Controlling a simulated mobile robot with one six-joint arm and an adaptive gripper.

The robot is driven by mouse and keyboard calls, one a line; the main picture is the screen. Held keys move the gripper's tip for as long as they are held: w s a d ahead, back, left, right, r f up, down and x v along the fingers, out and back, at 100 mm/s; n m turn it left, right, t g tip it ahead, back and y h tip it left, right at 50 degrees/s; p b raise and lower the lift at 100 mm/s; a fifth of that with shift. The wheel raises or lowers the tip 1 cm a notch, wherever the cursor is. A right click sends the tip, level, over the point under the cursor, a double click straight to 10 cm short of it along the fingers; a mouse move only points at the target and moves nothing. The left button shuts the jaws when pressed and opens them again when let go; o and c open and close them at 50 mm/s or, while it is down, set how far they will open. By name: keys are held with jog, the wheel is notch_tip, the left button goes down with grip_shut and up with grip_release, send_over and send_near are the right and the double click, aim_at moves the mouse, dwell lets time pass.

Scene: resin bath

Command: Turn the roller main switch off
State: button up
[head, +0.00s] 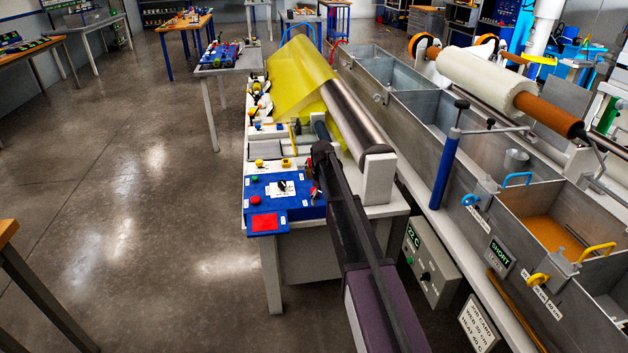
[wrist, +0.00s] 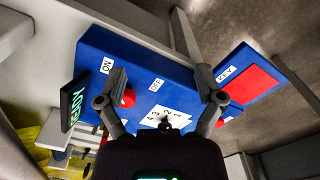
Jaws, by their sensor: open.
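The blue control box (head: 296,207) stands on the near end of the machine bench and fills much of the wrist view (wrist: 140,62). A white plate with a dark knob (head: 282,187) is on its top. A white plate with a dark knob also shows low in the wrist view (wrist: 166,122), partly hidden by my gripper's body. ON and OFF labels are on the box; which way the knob points is unclear. My gripper (wrist: 162,80) is open, its fingers apart over the box, with nothing seen between them. In the head view my gripper (head: 318,178) is at the box's right end.
A red button (wrist: 128,97) is close by the left finger. A red pad (wrist: 248,80) with a KEY label is on the right. A dark display (wrist: 75,102) stands at the left. The metal roller (head: 355,120) with yellow film (head: 300,75) lies behind the box.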

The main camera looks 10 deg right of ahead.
jog(key=w+r+n+p, duration=0.2)
jog(key=w+r+p, duration=0.5)
jog(key=w, duration=0.5)
jog(key=shift+w+r, duration=0.35)
jog(key=shift+r, duration=0.25)
jog(key=shift+f, duration=0.2)
notch_tip(320, 180, down, 14)
jog(key=b, duration=1.4)
jog(key=shift+r, duration=0.25)
